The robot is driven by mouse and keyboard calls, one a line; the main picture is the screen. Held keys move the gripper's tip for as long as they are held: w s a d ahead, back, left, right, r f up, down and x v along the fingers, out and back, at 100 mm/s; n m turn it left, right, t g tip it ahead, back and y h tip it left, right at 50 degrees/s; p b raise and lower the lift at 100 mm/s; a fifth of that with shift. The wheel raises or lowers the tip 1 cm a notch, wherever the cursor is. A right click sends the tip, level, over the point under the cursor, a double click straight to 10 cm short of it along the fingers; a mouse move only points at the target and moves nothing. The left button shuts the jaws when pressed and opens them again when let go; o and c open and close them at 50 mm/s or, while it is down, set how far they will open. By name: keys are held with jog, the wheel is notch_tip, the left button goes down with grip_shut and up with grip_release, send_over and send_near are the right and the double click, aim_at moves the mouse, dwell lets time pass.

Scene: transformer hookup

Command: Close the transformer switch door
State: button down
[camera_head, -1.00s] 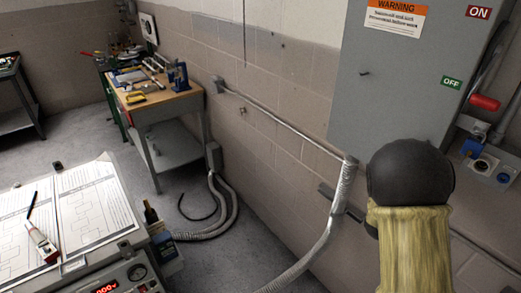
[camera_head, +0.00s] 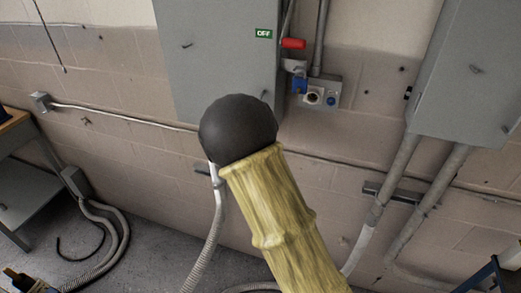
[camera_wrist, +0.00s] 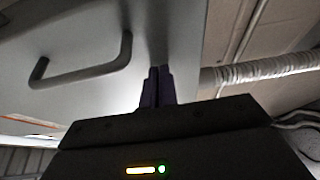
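The grey switch cabinet (camera_head: 220,70) hangs on the wall at the upper middle of the head view, with a green OFF label (camera_head: 264,34) and a red lever (camera_head: 293,43) at its right side. In the wrist view a light grey panel (camera_wrist: 175,35) with a dark D-shaped handle (camera_wrist: 88,68) fills the upper left. My gripper (camera_wrist: 157,72) shows in the wrist view with its dark fingers together, near the panel's right part and right of the handle. Nothing shows between the fingers. I cannot tell whether they touch the panel. My gripper is hidden in the head view.
A second grey cabinet (camera_head: 465,85) hangs at the right, with conduits (camera_head: 400,180) below it. A socket box (camera_head: 320,92) is beside the switch cabinet. A workbench (camera_head: 18,135) stands at the left. A ribbed conduit (camera_wrist: 265,72) runs right of the fingers in the wrist view.

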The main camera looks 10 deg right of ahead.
jog(key=s+d+b, duration=0.3)
jog(key=s+d, duration=0.2)
jog(key=s, duration=0.4)
jog(key=shift+s+d+f+b, duration=0.25)
jog(key=shift+s+d+b, duration=0.05)
jog(key=shift+s+b, duration=0.1)
jog(key=s+d+f+m+g, duration=0.4)
jog(key=s+f+m+g, duration=0.3)
jog(key=f+m+g, duration=0.15)
jog(key=s+d+f+m+g, duration=0.1)
jog(key=s+m+g, duration=0.6)
jog(key=s, duration=0.8)
jog(key=shift+s+f+m+y, duration=0.3)
jog(key=shift+f+m, duration=0.05)
jog(key=shift+m, duration=0.7)
